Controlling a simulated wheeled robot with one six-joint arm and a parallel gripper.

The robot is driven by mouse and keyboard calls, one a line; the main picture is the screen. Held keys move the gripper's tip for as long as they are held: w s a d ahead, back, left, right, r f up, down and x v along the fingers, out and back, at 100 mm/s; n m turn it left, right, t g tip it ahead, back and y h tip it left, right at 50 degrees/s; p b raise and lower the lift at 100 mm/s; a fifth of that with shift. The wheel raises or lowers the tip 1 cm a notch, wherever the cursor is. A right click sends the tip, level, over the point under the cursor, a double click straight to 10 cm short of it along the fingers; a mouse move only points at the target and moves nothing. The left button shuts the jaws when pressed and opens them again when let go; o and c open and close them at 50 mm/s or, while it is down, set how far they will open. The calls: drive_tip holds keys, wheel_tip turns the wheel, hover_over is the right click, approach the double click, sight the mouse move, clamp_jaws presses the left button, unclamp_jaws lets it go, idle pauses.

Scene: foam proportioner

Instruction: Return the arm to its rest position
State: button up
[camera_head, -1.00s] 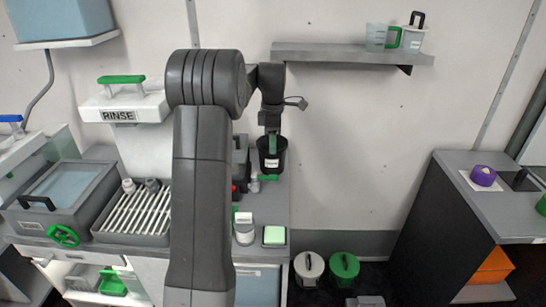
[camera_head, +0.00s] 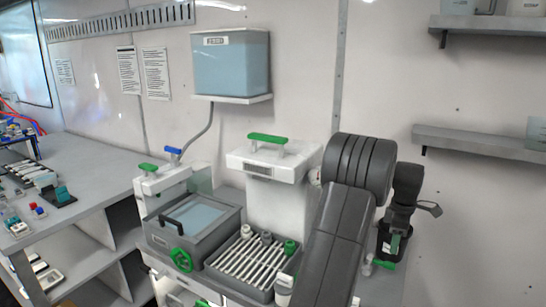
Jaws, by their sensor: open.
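My arm rises through the right half of the view and bends over to the right. My gripper (camera_head: 393,236) hangs pointing down at the arm's end, open. A black container (camera_head: 383,241) with a green part (camera_head: 395,243) shows right at the gripper's tips. The fingers are small and dark there, so I cannot tell whether they touch it. My arm hides part of the bench behind it.
A white rinse unit (camera_head: 270,165) with a green handle stands left of my arm. A wall tank (camera_head: 232,62) hangs above. A shelf (camera_head: 470,141) projects at right.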

sight(389, 266)
wheel_tip(389, 266, down, 8)
drive_tip(key=shift+r+p, duration=0.2)
drive_tip(key=shift+p, duration=0.2)
drive_tip(key=shift+s, duration=0.1)
wheel_tip(389, 266, up, 14)
drive_tip(key=f+b, duration=0.1)
wheel_tip(389, 266, down, 13)
drive_tip(key=shift+f+p, duration=0.1)
drive_tip(key=shift+p, duration=0.45)
drive_tip(key=shift+s+a+m, duration=0.3)
drive_tip(key=shift+s+m, duration=0.05)
drive_tip(key=shift+m, duration=0.55)
